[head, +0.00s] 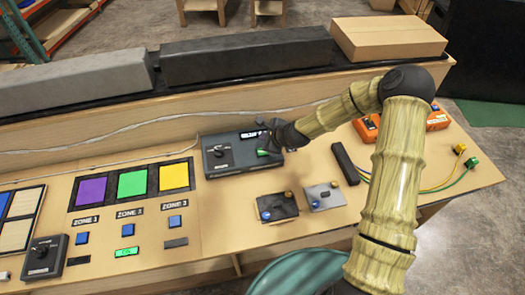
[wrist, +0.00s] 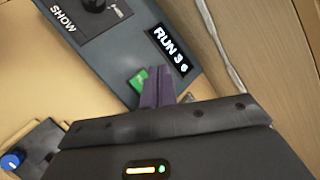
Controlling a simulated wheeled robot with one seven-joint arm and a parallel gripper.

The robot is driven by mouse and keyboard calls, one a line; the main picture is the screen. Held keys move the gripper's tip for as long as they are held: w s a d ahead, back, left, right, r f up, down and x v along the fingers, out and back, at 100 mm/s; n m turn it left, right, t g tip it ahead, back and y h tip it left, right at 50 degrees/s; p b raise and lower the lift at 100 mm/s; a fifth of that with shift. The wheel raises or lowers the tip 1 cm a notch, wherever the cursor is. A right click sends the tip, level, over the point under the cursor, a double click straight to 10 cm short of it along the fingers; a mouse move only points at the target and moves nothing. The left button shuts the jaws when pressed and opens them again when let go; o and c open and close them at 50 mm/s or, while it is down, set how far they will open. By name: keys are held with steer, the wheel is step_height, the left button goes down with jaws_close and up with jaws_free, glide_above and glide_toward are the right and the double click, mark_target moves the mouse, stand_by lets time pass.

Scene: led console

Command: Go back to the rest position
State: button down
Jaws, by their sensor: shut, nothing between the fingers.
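My gripper (head: 268,138) is at the right end of the dark console box (head: 226,160), over its upper face. In the wrist view my gripper's fingers (wrist: 158,88) are together, with nothing between them. They are beside a green button (wrist: 138,80) on the console box (wrist: 122,40); whether they touch it I cannot tell. My arm reaches in from the right, bent at the elbow.
Purple, green and yellow panels (head: 132,183) with blue buttons lie to the left. Two small boxes with knobs (head: 278,205) (head: 324,195) are in front of the console. An orange device (head: 437,118) with cables is at right. A dark long block (head: 245,57) and cardboard box (head: 388,38) stand on the rear ledge.

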stand_by(0.5)
steer(key=shift+s+d+r+n, duration=0.1)
steer(key=shift+s+r+n, duration=0.05)
steer(key=shift+s+n, duration=0.2)
steer(key=s+d+r+n+g+h, duration=0.1)
steer(key=s+d+r+n+h, duration=0.1)
steer(key=s+d+r+n, duration=0.3)
steer(key=s+d+r+n+g+h, duration=0.2)
steer(key=s+d+r+n, duration=0.3)
steer(key=s, duration=0.7)
steer(key=s+d+r+n+g+h, duration=0.1)
steer(key=s+d+r+n+h, duration=0.1)
steer(key=s+d+r+n, duration=0.3)
steer(key=s+d+n, duration=0.1)
steer(key=s+n, duration=0.2)
steer(key=shift+s+d+r, duration=0.3)
steer(key=shift+d+r, duration=0.1)
